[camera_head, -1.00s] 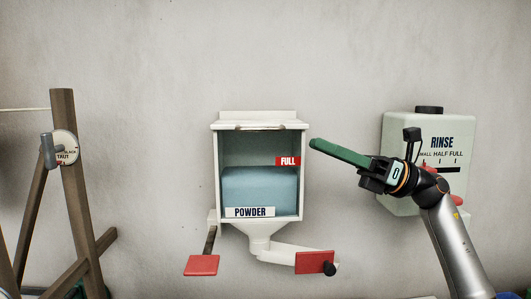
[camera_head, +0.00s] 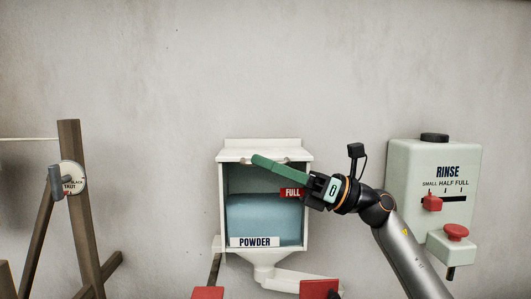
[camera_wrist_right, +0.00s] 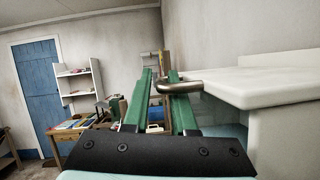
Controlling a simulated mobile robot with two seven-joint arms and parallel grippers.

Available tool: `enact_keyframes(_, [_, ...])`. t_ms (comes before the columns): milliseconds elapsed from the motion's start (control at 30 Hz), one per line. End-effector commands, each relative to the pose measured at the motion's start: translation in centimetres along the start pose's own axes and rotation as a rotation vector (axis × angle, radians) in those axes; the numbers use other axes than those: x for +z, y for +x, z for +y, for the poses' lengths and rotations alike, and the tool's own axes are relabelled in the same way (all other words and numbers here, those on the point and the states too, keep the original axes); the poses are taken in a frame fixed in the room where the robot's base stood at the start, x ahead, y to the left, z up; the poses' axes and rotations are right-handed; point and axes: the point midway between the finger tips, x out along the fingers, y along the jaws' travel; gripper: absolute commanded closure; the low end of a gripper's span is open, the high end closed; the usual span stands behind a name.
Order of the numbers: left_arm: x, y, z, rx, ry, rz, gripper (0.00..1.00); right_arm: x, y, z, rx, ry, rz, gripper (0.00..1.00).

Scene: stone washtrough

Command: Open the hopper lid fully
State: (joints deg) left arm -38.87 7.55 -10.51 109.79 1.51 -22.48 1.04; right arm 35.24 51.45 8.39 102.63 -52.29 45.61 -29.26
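The white powder hopper (camera_head: 311,205) is on the wall, with a clear front showing blue powder. In the right wrist view the two green fingers (camera_wrist_right: 162,85) stand apart, and the handle (camera_wrist_right: 180,87) overlaps the right finger at the lid edge (camera_wrist_right: 240,90). I cannot tell whether they touch. My left gripper is not in view.
A RINSE dispenser (camera_head: 405,165) with red controls hangs on the wall at the right. A wooden frame with a dial (camera_head: 72,178) stands at the left. Two red paddles (camera_head: 208,293) show below the hopper. The wall above the lid is clear.

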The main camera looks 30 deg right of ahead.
Motion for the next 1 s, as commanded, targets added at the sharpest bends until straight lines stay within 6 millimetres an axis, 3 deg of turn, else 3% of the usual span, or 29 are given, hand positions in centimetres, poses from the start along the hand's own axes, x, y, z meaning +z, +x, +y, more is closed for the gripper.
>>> enact_keyframes(333, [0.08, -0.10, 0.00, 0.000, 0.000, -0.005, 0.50, -0.05, 0.44, 0.01, 0.000, 0.000, 0.000, 0.75])
enact_keyframes(567, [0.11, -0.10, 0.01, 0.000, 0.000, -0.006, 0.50, -0.05, 0.42, 0.01, 0.000, 0.001, 0.000, 1.00])
enact_keyframes(1000, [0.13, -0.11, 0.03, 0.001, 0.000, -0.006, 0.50, -0.05, 0.40, 0.00, 0.000, 0.000, 0.000, 1.00])
